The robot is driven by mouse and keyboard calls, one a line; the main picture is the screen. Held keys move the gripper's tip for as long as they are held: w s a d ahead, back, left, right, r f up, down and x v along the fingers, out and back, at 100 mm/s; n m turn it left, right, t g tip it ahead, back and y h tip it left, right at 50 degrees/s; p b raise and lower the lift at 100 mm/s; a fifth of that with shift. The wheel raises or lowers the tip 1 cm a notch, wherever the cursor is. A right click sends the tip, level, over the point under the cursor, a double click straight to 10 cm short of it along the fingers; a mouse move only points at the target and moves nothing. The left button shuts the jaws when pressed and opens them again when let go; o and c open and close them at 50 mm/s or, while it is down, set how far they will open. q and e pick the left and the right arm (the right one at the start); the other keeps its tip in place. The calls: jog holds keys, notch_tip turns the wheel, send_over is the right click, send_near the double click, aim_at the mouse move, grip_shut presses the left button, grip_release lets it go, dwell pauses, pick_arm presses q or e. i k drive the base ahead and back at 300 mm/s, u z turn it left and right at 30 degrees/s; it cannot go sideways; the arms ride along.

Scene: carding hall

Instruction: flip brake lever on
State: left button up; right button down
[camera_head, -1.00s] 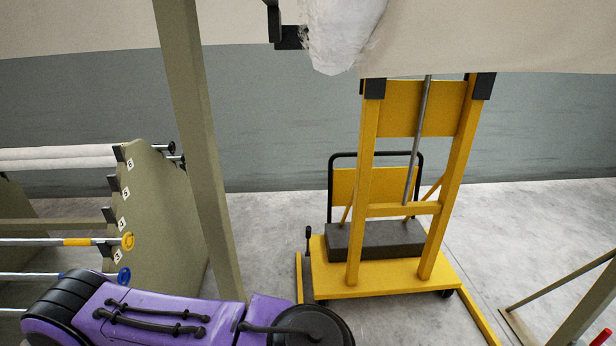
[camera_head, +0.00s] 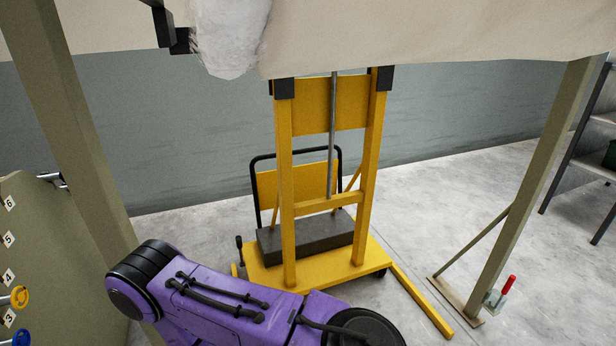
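A yellow wheeled lift truck (camera_head: 316,260) stands on the floor in the middle. A short black lever (camera_head: 240,248) with a knob stands roughly upright at the left corner of its base; it looks like the brake lever. A red-handled lever (camera_head: 508,285) sits on a small grey bracket at the foot of a post at the right, its handle leaning up to the right. My purple arm crosses the bottom of the view, below the truck and apart from the black lever in the picture. Neither gripper shows.
An olive post (camera_head: 494,200) on a floor plate stands right of the truck, with a slanting brace. Another post (camera_head: 75,140) and a numbered rack (camera_head: 40,240) are at the left. Dark shelving (camera_head: 585,150) is at far right. Floor between truck and right post is clear.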

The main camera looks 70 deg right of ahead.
aim_at(239, 239)
jog(key=z, duration=0.8)
jog(key=i, duration=1)
jog(key=u, duration=0.05)
